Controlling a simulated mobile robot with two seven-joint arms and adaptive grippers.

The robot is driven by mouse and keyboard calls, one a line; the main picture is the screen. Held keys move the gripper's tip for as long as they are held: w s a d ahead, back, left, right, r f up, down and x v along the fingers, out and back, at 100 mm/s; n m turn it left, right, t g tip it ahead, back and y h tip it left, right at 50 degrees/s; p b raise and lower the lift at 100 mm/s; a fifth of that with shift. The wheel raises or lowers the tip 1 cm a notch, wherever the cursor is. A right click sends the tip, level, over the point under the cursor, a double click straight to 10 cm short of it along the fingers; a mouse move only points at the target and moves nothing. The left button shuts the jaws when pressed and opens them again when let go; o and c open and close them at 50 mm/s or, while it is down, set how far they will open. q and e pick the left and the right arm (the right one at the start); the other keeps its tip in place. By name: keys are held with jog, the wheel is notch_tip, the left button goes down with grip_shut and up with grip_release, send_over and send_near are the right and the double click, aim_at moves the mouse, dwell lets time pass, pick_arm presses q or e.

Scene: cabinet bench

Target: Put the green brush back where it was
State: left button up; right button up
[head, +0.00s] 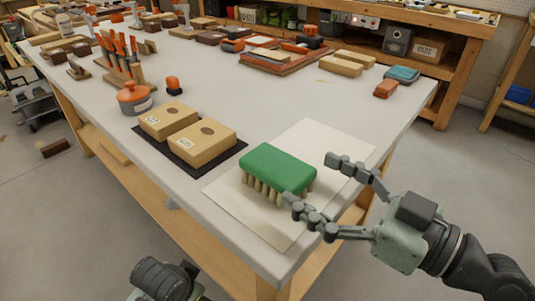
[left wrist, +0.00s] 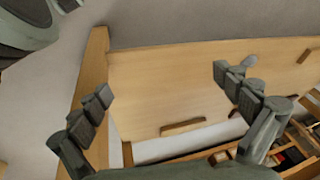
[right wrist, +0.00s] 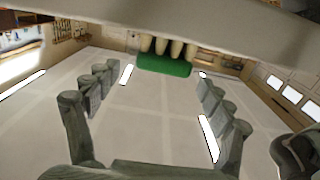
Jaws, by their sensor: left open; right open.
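The green brush (head: 278,168) rests bristles down on a pale sheet (head: 318,146) at the near corner of the bench. My right gripper (head: 308,178) is open beside the brush, on its right, with one finger near its bristles and the other farther back. In the right wrist view, the brush (right wrist: 165,65) shows beyond and between the open fingers (right wrist: 155,90). My left gripper (left wrist: 165,85) is open and empty, low by the bench's wooden frame. In the head view, only part of my left arm shows at the bottom edge.
Two tan boxes with round dark spots (head: 201,143) sit on a black mat (head: 233,153) left of the sheet. An orange-lidded pot (head: 134,98) and a rack of orange-handled tools (head: 122,58) stand farther back. The bench middle (head: 235,90) is clear.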

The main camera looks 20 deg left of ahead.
aim_at(278, 163)
jog(key=shift+p+x, duration=0.3)
jog(key=shift+x, duration=0.6)
jog(key=shift+f+p+x, duration=0.15)
jog(key=shift+p+x, duration=0.2)
jog(key=shift+x, duration=1)
jog(key=shift+f+p+x, duration=0.2)
jog(key=shift+p+x, duration=0.1)
jog(key=shift+x, duration=1)
jog(key=shift+s, duration=0.1)
jog(key=c, duration=1.3)
pick_arm(q)
jog(key=x, duration=0.2)
jog(key=d+x, duration=0.1)
jog(key=x, duration=0.1)
jog(key=shift+s+f, duration=0.1)
jog(key=shift+f, duration=0.3)
pick_arm(e)
jog(key=shift+c, duration=0.2)
jog(key=shift+r, duration=0.1)
